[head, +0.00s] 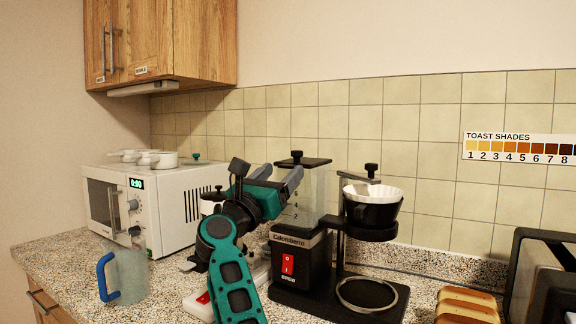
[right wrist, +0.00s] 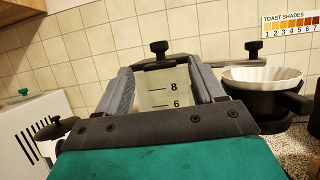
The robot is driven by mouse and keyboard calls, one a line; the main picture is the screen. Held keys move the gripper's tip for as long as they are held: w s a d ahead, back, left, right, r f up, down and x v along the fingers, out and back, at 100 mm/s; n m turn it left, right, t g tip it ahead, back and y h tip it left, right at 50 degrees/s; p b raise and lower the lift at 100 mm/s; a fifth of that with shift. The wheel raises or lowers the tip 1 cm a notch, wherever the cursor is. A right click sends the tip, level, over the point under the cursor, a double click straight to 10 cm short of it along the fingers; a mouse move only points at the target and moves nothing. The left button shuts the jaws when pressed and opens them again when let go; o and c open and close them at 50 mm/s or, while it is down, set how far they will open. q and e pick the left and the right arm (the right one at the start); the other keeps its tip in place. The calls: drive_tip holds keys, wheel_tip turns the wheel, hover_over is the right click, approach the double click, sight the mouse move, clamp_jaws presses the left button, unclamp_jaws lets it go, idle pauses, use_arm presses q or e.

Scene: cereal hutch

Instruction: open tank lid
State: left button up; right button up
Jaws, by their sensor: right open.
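The coffee maker (head: 300,262) stands on the counter with a clear water tank (head: 318,200) marked with numbers. The dark tank lid (head: 310,162) with a black knob lies on top of the tank and looks closed. My right gripper (head: 281,173) is raised just left of the tank, fingers pointing toward it. In the right wrist view the open fingers (right wrist: 162,78) frame the tank's number scale, with the lid (right wrist: 165,64) and its knob (right wrist: 159,48) beyond and above. Contact with the tank cannot be told. My left gripper is out of view.
A filter basket with white paper (head: 373,193) sits right of the tank. A glass jug with a blue handle (head: 127,273) and a white microwave (head: 165,205) carrying white cups stand left. Bread (head: 466,305) and a toaster (head: 540,280) are at right.

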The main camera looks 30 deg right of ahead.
drive_tip(key=shift+w+d+r, duration=0.25)
drive_tip(key=shift+d, duration=0.2)
clamp_jaws()
idle(0.5)
